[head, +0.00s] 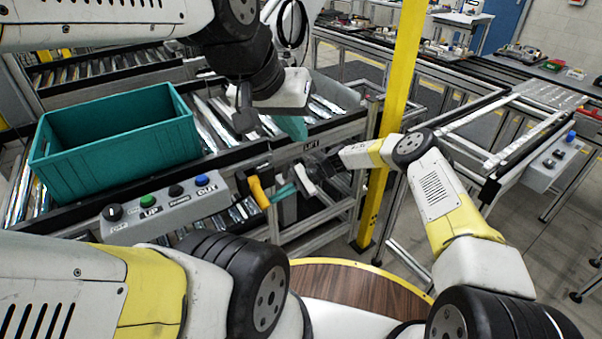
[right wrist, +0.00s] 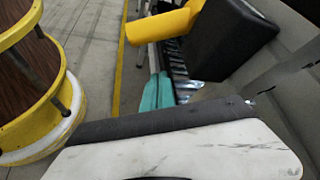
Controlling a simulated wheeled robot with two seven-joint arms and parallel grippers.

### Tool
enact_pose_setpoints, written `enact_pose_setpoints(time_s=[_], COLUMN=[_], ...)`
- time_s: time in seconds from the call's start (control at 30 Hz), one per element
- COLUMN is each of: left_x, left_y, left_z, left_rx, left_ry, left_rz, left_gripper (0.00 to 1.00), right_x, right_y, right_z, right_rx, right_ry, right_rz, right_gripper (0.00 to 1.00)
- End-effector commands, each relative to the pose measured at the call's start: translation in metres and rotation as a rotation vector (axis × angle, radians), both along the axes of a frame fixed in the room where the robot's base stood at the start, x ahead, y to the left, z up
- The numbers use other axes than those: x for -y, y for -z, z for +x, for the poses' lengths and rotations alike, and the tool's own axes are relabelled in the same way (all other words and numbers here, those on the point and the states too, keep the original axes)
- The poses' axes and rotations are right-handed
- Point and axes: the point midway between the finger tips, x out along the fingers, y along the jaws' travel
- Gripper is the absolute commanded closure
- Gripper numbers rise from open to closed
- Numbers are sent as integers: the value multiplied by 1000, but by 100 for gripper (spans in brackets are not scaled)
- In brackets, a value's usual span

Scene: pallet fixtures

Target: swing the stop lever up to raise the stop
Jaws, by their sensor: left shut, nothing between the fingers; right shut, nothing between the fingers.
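The stop lever's yellow handle (head: 259,192) is at the front rail of the near conveyor, slanting down to the right. In the right wrist view the yellow handle (right wrist: 160,26) stands out beside a black block (right wrist: 220,38). My right gripper (head: 283,193) is shut and empty, its teal fingertips just right of the handle. The fingertips (right wrist: 157,92) also show below the handle in the right wrist view; I cannot tell whether they touch it. My left gripper (head: 295,128) is shut and empty above the conveyor rollers. I cannot make out the stop itself.
A teal crate (head: 115,150) sits on the conveyor at left. A grey control box (head: 165,208) with a knob and several buttons is fixed left of the lever. A yellow post (head: 402,75) stands behind my right forearm. Another conveyor (head: 500,150) is at right.

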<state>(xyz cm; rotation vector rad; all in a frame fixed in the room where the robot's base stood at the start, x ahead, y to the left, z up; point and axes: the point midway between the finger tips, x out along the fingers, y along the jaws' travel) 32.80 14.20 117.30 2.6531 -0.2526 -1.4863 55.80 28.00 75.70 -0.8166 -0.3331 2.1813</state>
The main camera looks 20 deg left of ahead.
Motion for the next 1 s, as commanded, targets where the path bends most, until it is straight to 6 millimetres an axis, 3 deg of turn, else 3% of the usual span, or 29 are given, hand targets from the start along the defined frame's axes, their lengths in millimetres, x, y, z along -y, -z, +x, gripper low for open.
enact_pose_setpoints(time_s=[0.13,0.43,1.0], left_x=[0,0,0], left_y=[0,0,0], left_z=[0,0,0], left_rx=[0,0,0], left_ry=[0,0,0], left_rz=[0,0,0], left_gripper=[100,100,100], right_x=[-25,-15,-14], right_y=[15,-16,-21], right_z=[-18,-31,-35], right_rx=[-3,1,-3], right_ry=[-2,0,0], right_rz=[0,0,-6], right_gripper=[100,100,100])
